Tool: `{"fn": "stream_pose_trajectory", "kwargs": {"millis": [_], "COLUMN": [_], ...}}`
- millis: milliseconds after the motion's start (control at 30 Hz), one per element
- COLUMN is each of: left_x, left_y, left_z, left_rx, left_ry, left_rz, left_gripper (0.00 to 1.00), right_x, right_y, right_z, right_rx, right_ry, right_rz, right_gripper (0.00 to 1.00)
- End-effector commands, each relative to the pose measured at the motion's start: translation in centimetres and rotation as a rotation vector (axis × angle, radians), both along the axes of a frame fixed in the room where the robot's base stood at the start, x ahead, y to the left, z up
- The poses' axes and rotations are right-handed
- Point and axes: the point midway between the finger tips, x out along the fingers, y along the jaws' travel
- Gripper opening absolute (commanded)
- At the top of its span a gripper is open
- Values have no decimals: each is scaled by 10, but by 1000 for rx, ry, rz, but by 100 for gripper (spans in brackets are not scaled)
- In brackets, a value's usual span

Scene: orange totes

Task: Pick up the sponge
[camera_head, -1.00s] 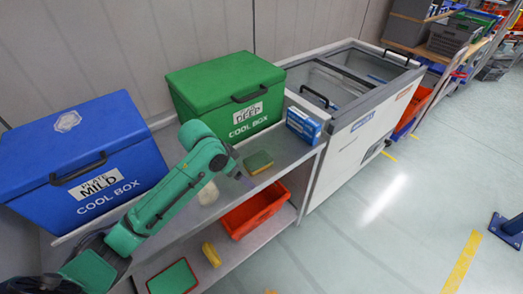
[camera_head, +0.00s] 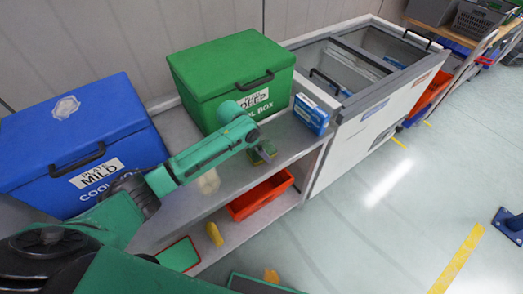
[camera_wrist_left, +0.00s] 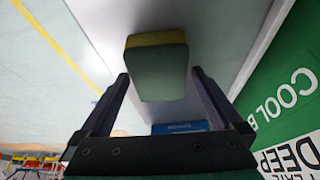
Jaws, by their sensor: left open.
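The sponge (camera_wrist_left: 157,70) is a green and yellow block on the upper shelf. In the left wrist view it lies just ahead of my left gripper (camera_wrist_left: 158,85), between the lines of the two open fingers, with no contact that I can make out. In the head view the sponge (camera_head: 259,157) is partly hidden by my left gripper (camera_head: 264,154), which is low over the shelf beside it. My right gripper is not in view.
A green cool box (camera_head: 215,85) stands behind the sponge and a blue cool box (camera_head: 60,150) to the left. A small blue and white box (camera_head: 311,114) is at right on the shelf (camera_head: 213,200). An orange tote (camera_head: 262,193) sits below.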

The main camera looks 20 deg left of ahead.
Motion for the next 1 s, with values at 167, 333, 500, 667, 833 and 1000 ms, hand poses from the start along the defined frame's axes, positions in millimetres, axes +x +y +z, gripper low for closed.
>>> {"fn": "stream_pose_trajectory", "kwargs": {"millis": [167,333,500,667,833,1000], "left_x": [2,2,2,2,2,2], "left_y": [-2,-2,-2,-2,-2,-2], "left_z": [-8,-8,-9,-12,-12,-12], "left_rx": [2,1,1,0,0,1], "left_ry": [-2,-1,-1,0,0,-1], "left_rz": [-2,-1,-1,-1,-1,-1], "left_gripper": [100,100,100,92,29,29], "right_x": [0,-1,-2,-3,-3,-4], "right_y": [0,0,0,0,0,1], "right_z": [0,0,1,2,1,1], "right_rx": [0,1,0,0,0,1], "right_ry": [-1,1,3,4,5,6], "right_rz": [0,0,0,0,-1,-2], "right_gripper": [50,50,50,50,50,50]}}
